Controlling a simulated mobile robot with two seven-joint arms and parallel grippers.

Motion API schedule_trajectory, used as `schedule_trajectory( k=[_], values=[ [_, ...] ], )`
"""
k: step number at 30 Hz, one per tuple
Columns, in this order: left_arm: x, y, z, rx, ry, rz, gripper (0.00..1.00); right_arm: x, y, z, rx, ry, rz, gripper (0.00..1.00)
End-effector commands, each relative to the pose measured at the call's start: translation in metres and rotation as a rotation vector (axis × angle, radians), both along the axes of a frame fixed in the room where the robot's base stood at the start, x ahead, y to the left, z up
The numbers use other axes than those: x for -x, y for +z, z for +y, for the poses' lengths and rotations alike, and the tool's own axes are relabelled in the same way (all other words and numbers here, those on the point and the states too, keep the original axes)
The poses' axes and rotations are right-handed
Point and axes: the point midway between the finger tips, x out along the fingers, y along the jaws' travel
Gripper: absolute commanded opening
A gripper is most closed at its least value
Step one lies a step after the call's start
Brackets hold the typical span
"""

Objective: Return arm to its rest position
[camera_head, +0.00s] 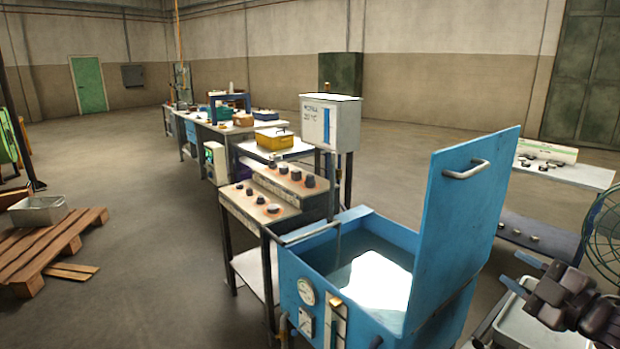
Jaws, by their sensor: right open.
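My right gripper (522,273) is at the lower right, its dark arm coming in from the right edge. Its two blue-tipped fingers are apart and point left, with nothing between them. In the picture it lies just right of the blue tank's raised lid (465,220), over a grey tray (540,327). I cannot tell how high it is above the tray. My left arm and gripper are not in view.
An open blue tank (300,262) of water stands at front centre. A stepped stand (243,212) holds several dark billets. A side table (570,174) and a fan (605,235) are at right. A pallet (45,250) lies at left. The floor between is clear.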

Motion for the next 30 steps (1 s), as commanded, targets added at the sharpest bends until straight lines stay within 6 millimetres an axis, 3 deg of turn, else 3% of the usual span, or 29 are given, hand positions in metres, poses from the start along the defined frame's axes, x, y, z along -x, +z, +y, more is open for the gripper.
schedule_trajectory(
  k=[8, 18, 24, 30],
  values=[
    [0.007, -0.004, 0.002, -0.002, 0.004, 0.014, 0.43, 0.027, -0.125, -0.006, -0.278, -0.188, 0.227, 0.40],
    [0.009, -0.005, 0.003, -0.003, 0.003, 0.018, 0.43, 0.103, -0.264, 0.024, -0.560, -0.417, 0.475, 0.40],
    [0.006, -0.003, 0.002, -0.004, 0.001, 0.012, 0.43, 0.158, -0.323, 0.058, -0.694, -0.529, 0.592, 0.40],
    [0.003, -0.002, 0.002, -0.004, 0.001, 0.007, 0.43, 0.199, -0.351, 0.082, -0.801, -0.608, 0.666, 0.40]
  ],
)
